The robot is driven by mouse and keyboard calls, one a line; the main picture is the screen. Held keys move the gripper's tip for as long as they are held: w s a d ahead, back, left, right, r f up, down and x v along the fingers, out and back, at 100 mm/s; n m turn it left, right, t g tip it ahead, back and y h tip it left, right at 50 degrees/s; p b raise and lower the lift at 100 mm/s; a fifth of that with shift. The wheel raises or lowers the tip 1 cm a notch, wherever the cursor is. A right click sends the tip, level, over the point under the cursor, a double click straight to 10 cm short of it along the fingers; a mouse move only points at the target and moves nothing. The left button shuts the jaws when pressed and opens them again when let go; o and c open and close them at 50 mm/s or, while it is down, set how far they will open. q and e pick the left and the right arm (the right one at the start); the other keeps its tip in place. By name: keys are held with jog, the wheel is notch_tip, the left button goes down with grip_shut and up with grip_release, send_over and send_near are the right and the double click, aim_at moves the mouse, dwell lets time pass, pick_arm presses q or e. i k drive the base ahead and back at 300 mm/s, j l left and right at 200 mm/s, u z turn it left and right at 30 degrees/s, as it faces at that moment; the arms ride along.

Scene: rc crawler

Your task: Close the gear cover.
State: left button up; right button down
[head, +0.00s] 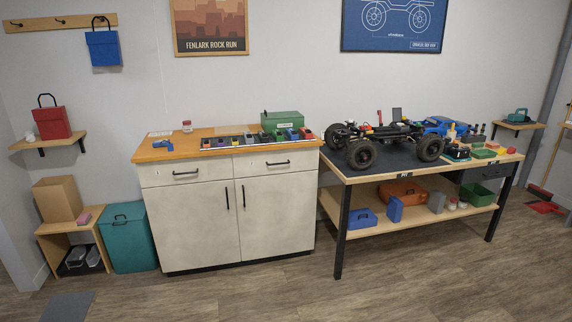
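The RC crawler (385,135) stands on the dark mat of the workbench at the right, its chassis bare and its big black tires showing. A small dark panel (397,115) stands upright above the middle of the chassis; it may be the raised gear cover, but it is too small to be sure. A red part (380,117) sticks up just left of it. The gears cannot be made out from here. Neither of my grippers is in view.
The workbench (345,174) has a lower shelf with an orange case (402,192) and blue boxes. A blue car body (440,125) lies behind the crawler. A white cabinet (275,215) with a wooden top stands left of the bench. The floor (400,285) in front is clear.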

aim_at(397, 112)
jog(key=i+z, duration=0.15)
jog(key=i, duration=0.45)
jog(key=i+j+z, duration=0.2)
jog(key=i, duration=0.4)
